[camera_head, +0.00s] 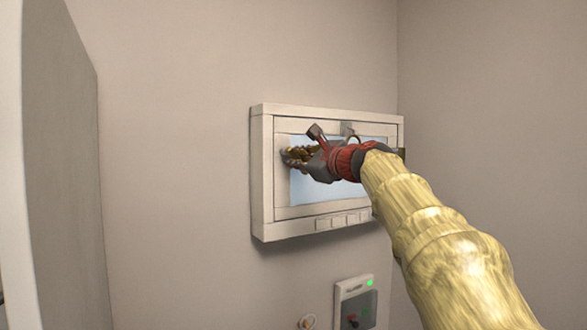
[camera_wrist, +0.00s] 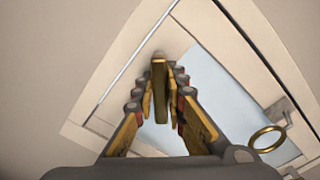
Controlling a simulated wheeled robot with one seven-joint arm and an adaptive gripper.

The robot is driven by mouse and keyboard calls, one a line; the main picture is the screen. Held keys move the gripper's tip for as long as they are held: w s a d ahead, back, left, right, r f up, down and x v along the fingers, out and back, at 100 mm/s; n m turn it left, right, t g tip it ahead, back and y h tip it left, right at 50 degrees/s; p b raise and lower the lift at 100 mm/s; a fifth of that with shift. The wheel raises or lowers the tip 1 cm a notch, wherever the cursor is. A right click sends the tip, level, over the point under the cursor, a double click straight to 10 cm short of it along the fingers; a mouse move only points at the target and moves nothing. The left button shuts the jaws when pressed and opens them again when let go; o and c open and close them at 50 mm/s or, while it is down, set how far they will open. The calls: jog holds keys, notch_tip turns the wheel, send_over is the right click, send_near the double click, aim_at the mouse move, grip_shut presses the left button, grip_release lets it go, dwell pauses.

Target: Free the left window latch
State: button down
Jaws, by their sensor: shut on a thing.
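The window is a white-framed unit (camera_head: 262,180) with a pale blue pane, mounted on the wall; its frame also shows in the wrist view (camera_wrist: 120,100). The left latch (camera_wrist: 160,90) shows in the wrist view as a flat brass-coloured bar on the left side of the window. My gripper (camera_head: 290,155) is at the left of the pane and is shut on this bar; the wrist view shows a finger on each side of it (camera_wrist: 161,80). In the head view my fingers mostly hide the latch. I cannot tell whether it is still engaged.
A grey fitting (camera_head: 347,128) sits on the upper frame, with a brass ring (camera_wrist: 267,138) near it in the wrist view. Below the window is a small wall box (camera_head: 355,300) with a green light. A tall pale panel (camera_head: 60,150) stands at the left.

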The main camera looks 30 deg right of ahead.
jog(key=n, duration=0.1)
jog(key=n+b, duration=0.1)
jog(key=n, duration=0.1)
jog(key=n+b, duration=0.1)
jog(key=shift+d+r+n, duration=0.3)
jog(key=shift+r, duration=0.05)
jog(key=shift+d+r+n+b, duration=0.15)
jog(key=shift+n+b, duration=0.15)
jog(key=shift+n, duration=0.55)
jog(key=shift+a+r+n+b, duration=0.1)
jog(key=shift+r+n+b, duration=0.15)
jog(key=shift+n, duration=0.55)
jog(key=shift+d+r+n+b, duration=0.1)
jog(key=shift+n+b, duration=0.25)
jog(key=shift+n, duration=0.5)
jog(key=c, duration=1.8)
grip_release()
jog(key=shift+r, duration=0.1)
jog(key=s, duration=1.2)
jog(key=shift+d, duration=0.1)
